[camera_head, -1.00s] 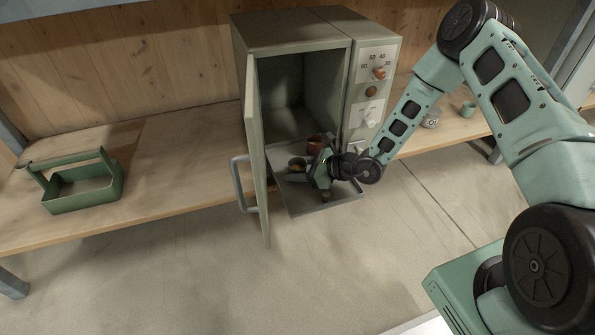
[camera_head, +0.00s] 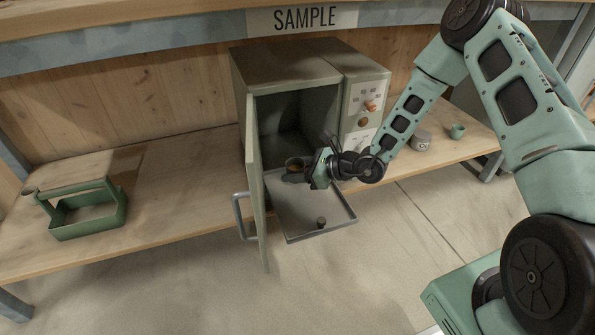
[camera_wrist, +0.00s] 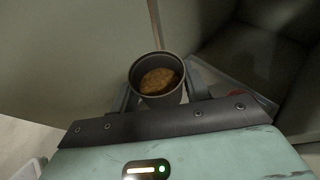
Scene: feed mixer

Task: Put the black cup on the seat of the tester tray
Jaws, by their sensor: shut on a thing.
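The black cup (camera_wrist: 158,78), with brown grainy contents, is upright between the fingers of my gripper (camera_wrist: 160,95) in the wrist view. In the head view the black cup (camera_head: 295,165) is at the left of my gripper (camera_head: 309,172), over the back of the tester tray (camera_head: 290,205). My gripper is shut on it. The tray juts from the open tester. I cannot tell whether the cup touches the tray. A small dark knob (camera_head: 321,222) stands near the tray's front. No seat is clearly distinguishable.
The tester (camera_head: 285,58) has its door (camera_head: 255,180) open, close left of the cup. A green carrier (camera_head: 88,214) stands left on the bench; a grey pot (camera_head: 420,141) and green cup (camera_head: 457,131) stand right.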

